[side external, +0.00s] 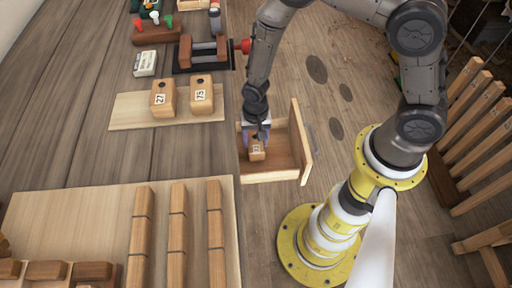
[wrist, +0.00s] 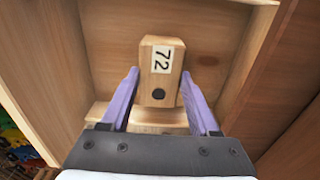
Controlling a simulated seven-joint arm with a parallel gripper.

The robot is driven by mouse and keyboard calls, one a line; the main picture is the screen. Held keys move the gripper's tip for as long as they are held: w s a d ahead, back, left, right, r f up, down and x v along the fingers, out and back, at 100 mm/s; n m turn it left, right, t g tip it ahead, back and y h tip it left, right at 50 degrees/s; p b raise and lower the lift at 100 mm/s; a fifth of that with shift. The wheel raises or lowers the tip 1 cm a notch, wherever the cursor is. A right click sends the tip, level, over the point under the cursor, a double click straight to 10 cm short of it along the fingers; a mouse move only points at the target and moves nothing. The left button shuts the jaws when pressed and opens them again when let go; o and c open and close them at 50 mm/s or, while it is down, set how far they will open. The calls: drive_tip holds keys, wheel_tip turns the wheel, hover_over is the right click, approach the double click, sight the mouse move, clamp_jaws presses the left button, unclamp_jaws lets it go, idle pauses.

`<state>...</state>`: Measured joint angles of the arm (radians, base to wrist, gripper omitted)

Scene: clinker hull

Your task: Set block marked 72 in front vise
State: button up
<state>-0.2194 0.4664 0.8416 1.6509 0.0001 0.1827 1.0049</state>
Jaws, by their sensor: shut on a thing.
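The wooden block marked 72 (wrist: 158,84) is between the two purple fingers of my gripper (wrist: 160,88) in the wrist view. Its white label faces the camera, above a dark round spot. In the side view the block (side external: 257,151) is low inside the open drawer (side external: 283,145), with my gripper (side external: 257,135) over it and shut on it. I cannot tell whether the block touches the drawer floor. A vise (side external: 203,51) with a red handle knob stands on a dark base at the bench's far edge; its jaws look apart and empty.
Blocks marked 27 (side external: 163,98) and 75 (side external: 201,95) stand on a pale board (side external: 130,108). A white labelled box (side external: 145,64) sits behind them. Rows of wooden pieces (side external: 178,230) lie on a near board. The drawer walls surround my gripper closely.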

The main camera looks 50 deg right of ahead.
sight(256, 142)
drive_tip(key=shift+r, duration=1.95)
wheel_tip(256, 142, up, 36)
drive_tip(key=r, duration=0.1)
drive_tip(key=w+d+f, duration=0.1)
drive_tip(key=w+d, duration=0.2)
drive_tip(key=w, duration=1.7)
drive_tip(key=shift+w+a+f, duration=0.1)
drive_tip(key=shift+a+f, duration=0.05)
drive_tip(key=shift+f, duration=5.55)
drive_tip(key=shift+f, duration=0.3)
drive_tip(key=o, duration=1.5)
drive_tip(key=shift+c, duration=0.2)
